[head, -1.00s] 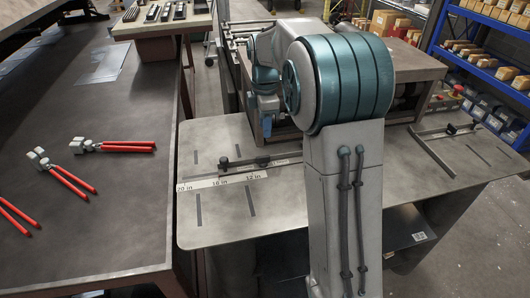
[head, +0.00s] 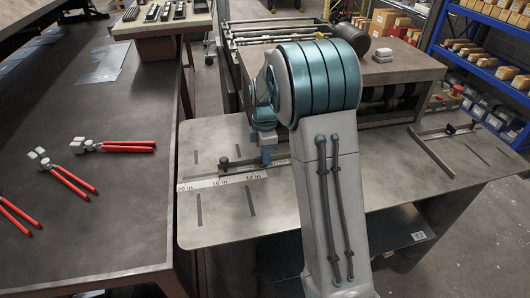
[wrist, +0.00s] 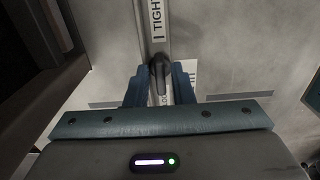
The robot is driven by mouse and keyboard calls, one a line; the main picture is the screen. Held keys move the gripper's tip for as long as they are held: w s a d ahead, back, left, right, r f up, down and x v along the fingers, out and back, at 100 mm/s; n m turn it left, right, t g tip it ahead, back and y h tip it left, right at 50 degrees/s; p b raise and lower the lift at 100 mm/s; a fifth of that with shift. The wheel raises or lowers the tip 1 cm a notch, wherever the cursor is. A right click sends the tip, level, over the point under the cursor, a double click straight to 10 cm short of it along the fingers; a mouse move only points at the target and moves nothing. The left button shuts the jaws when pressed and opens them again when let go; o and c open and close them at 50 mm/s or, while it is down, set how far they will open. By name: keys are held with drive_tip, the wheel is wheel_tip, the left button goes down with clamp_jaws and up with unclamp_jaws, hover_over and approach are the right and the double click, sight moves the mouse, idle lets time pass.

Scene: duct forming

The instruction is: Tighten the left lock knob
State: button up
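The left lock knob (wrist: 158,72) is a dark, rounded handle in the wrist view, on a pale strip with a label (wrist: 156,20) reading "TIGHT", cut off by the frame edge. My gripper (wrist: 159,76) has its two blue fingers on either side of the knob, with gaps visible, so it looks open around it. Whether either finger touches the knob cannot be told.
A dark post (head: 224,162) stands on the left guide bar, beside a ruler (head: 205,184). The machine body (head: 400,70) rises behind the metal table (head: 225,225). Another guide bar (head: 432,155) lies at right. Red-handled pliers (head: 125,146) lie on the left bench.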

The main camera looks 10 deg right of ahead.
clamp_jaws()
drive_tip(key=shift+m, duration=0.3)
drive_tip(key=m, duration=0.3)
drive_tip(key=shift+b, duration=0.4)
drive_tip(key=m, duration=0.5)
drive_tip(key=shift+s+a, duration=0.1)
drive_tip(key=shift+s, duration=0.05)
drive_tip(key=m, duration=0.4)
drive_tip(key=shift+s+a+m+b, duration=0.1)
drive_tip(key=shift+m+b, duration=0.2)
drive_tip(key=shift+b, duration=0.1)
drive_tip(key=m, duration=0.4)
drive_tip(key=shift+a+m, duration=0.1)
drive_tip(key=shift+m, duration=0.2)
